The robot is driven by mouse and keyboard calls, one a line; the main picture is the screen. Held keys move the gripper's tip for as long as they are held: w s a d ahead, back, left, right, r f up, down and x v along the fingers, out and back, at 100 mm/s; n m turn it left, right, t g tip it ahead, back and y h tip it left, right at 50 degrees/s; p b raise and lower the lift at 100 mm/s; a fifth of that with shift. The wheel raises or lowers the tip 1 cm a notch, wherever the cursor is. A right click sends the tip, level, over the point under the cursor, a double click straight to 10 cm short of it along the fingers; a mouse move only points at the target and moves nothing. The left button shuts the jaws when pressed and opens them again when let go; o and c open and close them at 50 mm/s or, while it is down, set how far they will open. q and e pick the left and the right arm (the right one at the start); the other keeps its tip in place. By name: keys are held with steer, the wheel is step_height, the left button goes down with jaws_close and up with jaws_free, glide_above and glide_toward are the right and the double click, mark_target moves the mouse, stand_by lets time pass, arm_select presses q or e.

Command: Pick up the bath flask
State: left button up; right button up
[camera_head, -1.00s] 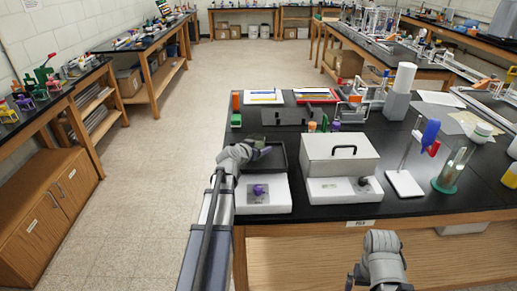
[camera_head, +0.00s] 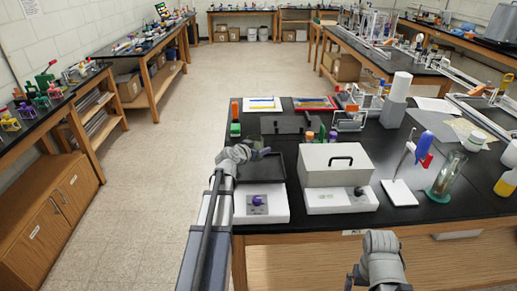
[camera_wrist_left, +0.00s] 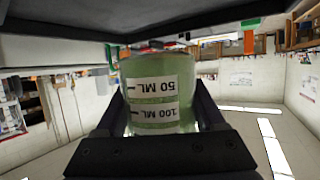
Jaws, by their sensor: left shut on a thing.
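The bath flask (camera_wrist_left: 155,95) is a clear, green-tinted glass vessel with white 50 ML and 100 ML labels. In the left wrist view it stands between the two dark fingers of my left gripper (camera_wrist_left: 160,112), which is shut on it. In the head view my left gripper (camera_head: 258,152) is at the dark open tray of the left white-based unit (camera_head: 262,208). The flask is hard to make out there, and I cannot tell how high it is above the tray. My right arm shows at the bottom of the head view, but its fingers are not visible.
A lidded grey box unit (camera_head: 338,165) stands right of the left unit. Farther right are a white stand with a blue-topped tool (camera_head: 400,190) and a glass cylinder (camera_head: 445,175). The floor left of the bench is clear.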

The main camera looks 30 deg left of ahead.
mark_target(259, 136)
arm_select(q)
steer(key=shift+r+p, duration=2.2)
steer(key=shift+r, duration=0.35)
arm_select(e)
steer(key=shift+r, duration=2.55)
steer(key=shift+c, duration=0.2)
